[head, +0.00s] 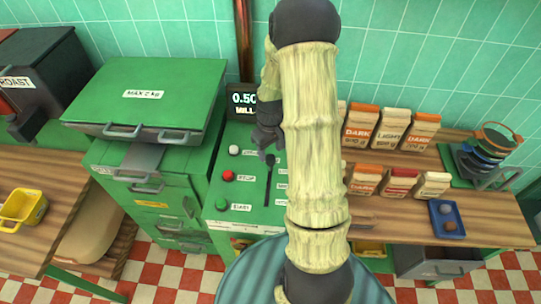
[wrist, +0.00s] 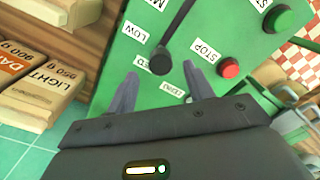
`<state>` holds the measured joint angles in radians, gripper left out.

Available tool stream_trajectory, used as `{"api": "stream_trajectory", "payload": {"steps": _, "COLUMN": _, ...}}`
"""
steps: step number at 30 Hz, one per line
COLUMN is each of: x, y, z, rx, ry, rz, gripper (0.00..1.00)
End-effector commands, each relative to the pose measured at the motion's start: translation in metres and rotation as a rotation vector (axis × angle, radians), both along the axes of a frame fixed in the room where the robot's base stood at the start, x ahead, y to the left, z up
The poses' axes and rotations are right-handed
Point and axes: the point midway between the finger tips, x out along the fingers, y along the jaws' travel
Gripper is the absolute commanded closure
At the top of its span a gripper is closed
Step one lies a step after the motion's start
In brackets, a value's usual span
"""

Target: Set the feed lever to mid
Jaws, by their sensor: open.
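The feed lever's dark round knob (head: 270,158) stands at the upper end of a dark straight bar or slot on the green control panel (head: 228,190). In the wrist view the knob (wrist: 161,66) lies between the two fingertips of my gripper (wrist: 160,73). The fingers are open, and no contact with the knob is clear. A LOW label (wrist: 133,34) is beside the bar, with a label starting with M farther along. A label by the knob is partly covered by a finger. In the head view my gripper (head: 267,133) is partly hidden by my arm.
A red STOP button (head: 228,175), a green START button (head: 222,205) and a white button (head: 234,150) sit left of the lever. A dark display (head: 243,100) stands behind. Coffee bags (head: 390,128) fill the shelf at right. A green hopper lid (head: 150,95) is at left.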

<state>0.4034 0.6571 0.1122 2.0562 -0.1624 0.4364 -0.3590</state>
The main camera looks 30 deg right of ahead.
Motion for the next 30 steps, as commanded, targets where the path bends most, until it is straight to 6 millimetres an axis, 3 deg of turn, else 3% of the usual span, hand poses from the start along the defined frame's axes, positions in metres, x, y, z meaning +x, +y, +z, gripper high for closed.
{"api": "stream_trajectory", "payload": {"steps": 9, "x": 0.0, "y": 0.0, "z": -0.038, "rx": 0.001, "ry": 0.002, "rz": -0.001, "gripper": 0.48}}
{"api": "stream_trajectory", "payload": {"steps": 20, "x": 0.0, "y": 0.0, "z": -0.044, "rx": 0.0, "ry": 0.0, "rz": -0.001, "gripper": 0.48}}
{"api": "stream_trajectory", "payload": {"steps": 28, "x": 0.0, "y": 0.0, "z": -0.043, "rx": 0.0, "ry": 0.0, "rz": -0.001, "gripper": 0.99}}
{"api": "stream_trajectory", "payload": {"steps": 30, "x": 0.0, "y": 0.0, "z": -0.043, "rx": -0.001, "ry": 0.0, "rz": -0.001, "gripper": 1.0}}
